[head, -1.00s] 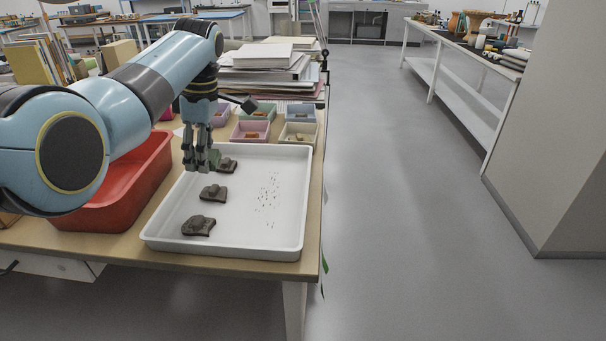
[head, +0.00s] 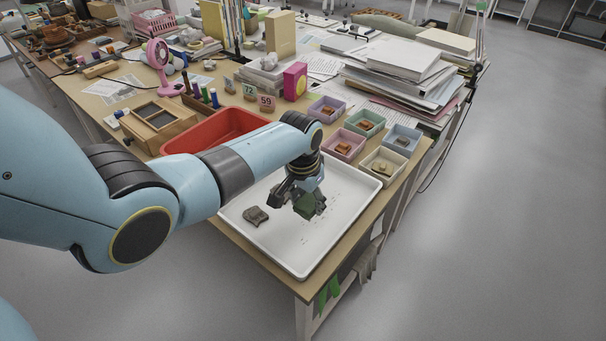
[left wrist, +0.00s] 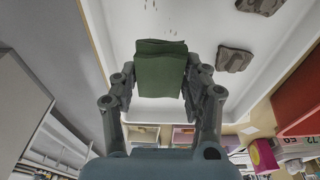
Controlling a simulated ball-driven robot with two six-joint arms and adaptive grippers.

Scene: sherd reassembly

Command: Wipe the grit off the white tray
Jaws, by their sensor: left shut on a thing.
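The white tray (head: 290,248) lies on the table corner; it also shows in the left wrist view (left wrist: 112,20). Dark grit (head: 305,240) is scattered on its floor, with specks in the left wrist view (left wrist: 150,3). My left gripper (head: 296,198) is over the tray, shut on a folded green cloth (head: 311,206). In the left wrist view the cloth (left wrist: 160,72) sits between both fingers. I cannot tell whether it touches the tray. A brown sherd (head: 256,215) lies left of the gripper; two sherds (left wrist: 234,59) show in the left wrist view. My right gripper is out of view.
A red tub (head: 213,131) stands behind the tray, partly behind my left arm. Several small pastel boxes (head: 382,163) holding pieces stand beyond the tray. Stacked papers (head: 400,80) lie farther back. Open floor (head: 480,230) is to the right.

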